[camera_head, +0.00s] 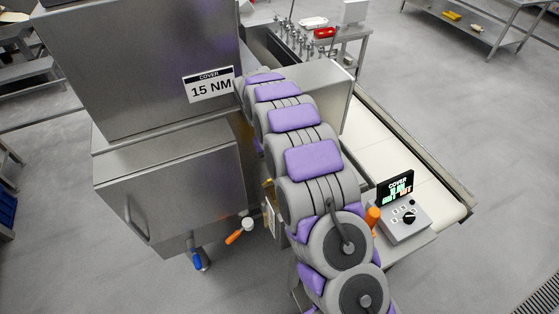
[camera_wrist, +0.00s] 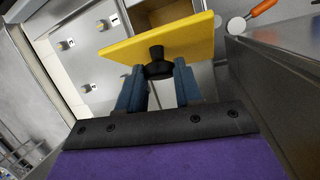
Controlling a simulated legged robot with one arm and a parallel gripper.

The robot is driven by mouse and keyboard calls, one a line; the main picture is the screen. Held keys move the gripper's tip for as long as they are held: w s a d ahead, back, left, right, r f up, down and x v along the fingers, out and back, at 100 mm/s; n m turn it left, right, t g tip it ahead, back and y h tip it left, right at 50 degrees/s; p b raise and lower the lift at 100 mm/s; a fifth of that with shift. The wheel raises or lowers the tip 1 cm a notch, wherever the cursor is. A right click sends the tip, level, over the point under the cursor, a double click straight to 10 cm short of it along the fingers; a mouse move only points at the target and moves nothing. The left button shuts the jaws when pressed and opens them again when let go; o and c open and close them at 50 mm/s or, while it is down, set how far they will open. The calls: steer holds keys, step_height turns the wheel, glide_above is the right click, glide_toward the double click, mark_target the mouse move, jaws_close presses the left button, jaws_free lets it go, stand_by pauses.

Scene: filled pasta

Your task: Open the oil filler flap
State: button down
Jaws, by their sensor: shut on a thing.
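In the wrist view a yellow flap (camera_wrist: 150,42) with a black knob (camera_wrist: 158,68) fills the upper middle. My gripper (camera_wrist: 158,73) has its two blue fingers on either side of the knob and is shut on it. The flap stands tilted in front of a box-like opening (camera_wrist: 170,12) with a brownish inside, partly hidden by the flap. I cannot tell where the flap's hinge is. In the head view my arm hides the gripper and nearly all of the flap; only a small yellow patch (camera_head: 268,184) shows beside the arm.
A valve with an orange handle (camera_head: 236,236) sticks out left of my arm; it also shows in the wrist view (camera_wrist: 262,8). A steel machine (camera_head: 170,190) stands at the left. A conveyor (camera_head: 395,150) and a control box (camera_head: 405,218) stand at the right.

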steer(key=shift+w+a, duration=0.1)
stand_by(0.3)
steer(key=c, duration=0.7)
jaws_free()
steer(key=shift+a, duration=0.1)
steer(key=shift+c, duration=0.2)
steer(key=shift+r, duration=0.1)
steer(key=shift+r, duration=0.3)
steer(key=p+v, duration=0.1)
steer(key=v, duration=1)
steer(key=shift+w+p, duration=0.2)
steer(key=shift+p, duration=0.2)
steer(key=shift+a, duration=0.1)
